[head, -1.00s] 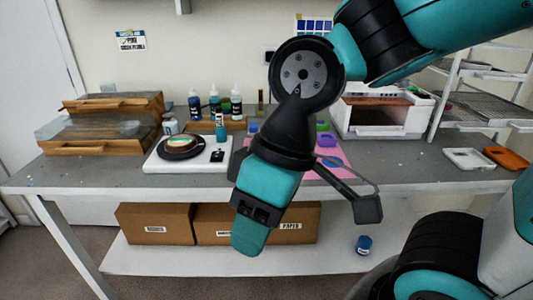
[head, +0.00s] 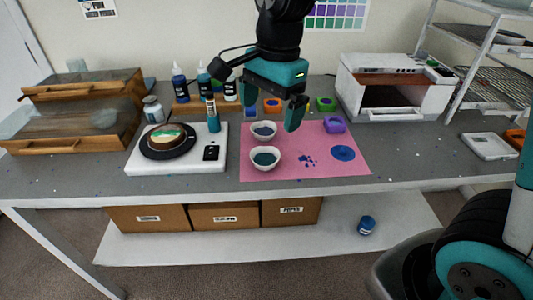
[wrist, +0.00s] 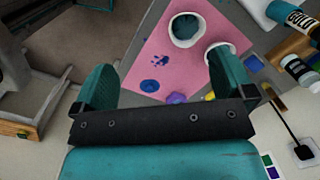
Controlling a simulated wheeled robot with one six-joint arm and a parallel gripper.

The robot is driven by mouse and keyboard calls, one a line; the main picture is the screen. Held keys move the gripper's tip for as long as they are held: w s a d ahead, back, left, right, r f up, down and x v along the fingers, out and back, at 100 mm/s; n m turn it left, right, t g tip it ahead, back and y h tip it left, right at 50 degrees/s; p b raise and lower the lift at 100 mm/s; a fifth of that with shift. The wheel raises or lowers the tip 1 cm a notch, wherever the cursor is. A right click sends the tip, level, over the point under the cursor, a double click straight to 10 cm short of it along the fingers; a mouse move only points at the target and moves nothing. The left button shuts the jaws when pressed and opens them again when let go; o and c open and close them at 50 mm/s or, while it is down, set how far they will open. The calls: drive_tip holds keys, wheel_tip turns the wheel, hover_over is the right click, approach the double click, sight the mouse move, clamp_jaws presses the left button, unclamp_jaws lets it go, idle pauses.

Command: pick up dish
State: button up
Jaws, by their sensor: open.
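Two small white dishes with dark teal or blue contents stand on a pink mat (head: 310,165). The nearer dish (head: 265,158) shows in the head view, and the farther dish (head: 263,130) is just behind it. Both also show in the wrist view, one dish (wrist: 186,29) at the top and the other dish (wrist: 213,50) beside my finger, which partly covers it. My gripper (head: 272,108) is open and empty, pointing down above the back of the mat. It is apart from both dishes.
A white scale (head: 150,163) with a black turntable and round piece is left of the mat. Bottles stand in a wooden rack (head: 200,105) behind. Coloured silicone moulds (head: 334,124) line the mat's back edge. A white oven (head: 395,90) is at right.

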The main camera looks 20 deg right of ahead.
drive_tip(key=w+d+m+h, duration=0.1)
drive_tip(key=w+m, duration=0.5)
drive_tip(key=m, duration=0.2)
drive_tip(key=m+p, duration=0.2)
drive_tip(key=p, duration=0.1)
approach(265, 155)
drive_tip(key=shift+s+a+f, duration=0.3)
drive_tip(key=shift+s+f, duration=0.2)
drive_tip(key=shift+s, duration=0.1)
drive_tip(key=shift+s+a+f, duration=0.35)
drive_tip(key=shift+s+f, duration=0.2)
drive_tip(key=shift+s, duration=0.05)
drive_tip(key=shift+n, duration=0.3)
drive_tip(key=shift+w+d+f+p, duration=0.1)
drive_tip(key=shift+f+p, duration=0.2)
drive_tip(key=shift+f, duration=1.15)
drive_tip(key=shift+w+f+p, duration=0.1)
drive_tip(key=shift+f+p, duration=0.2)
drive_tip(key=shift+f, duration=1.2)
drive_tip(key=c, duration=0.9)
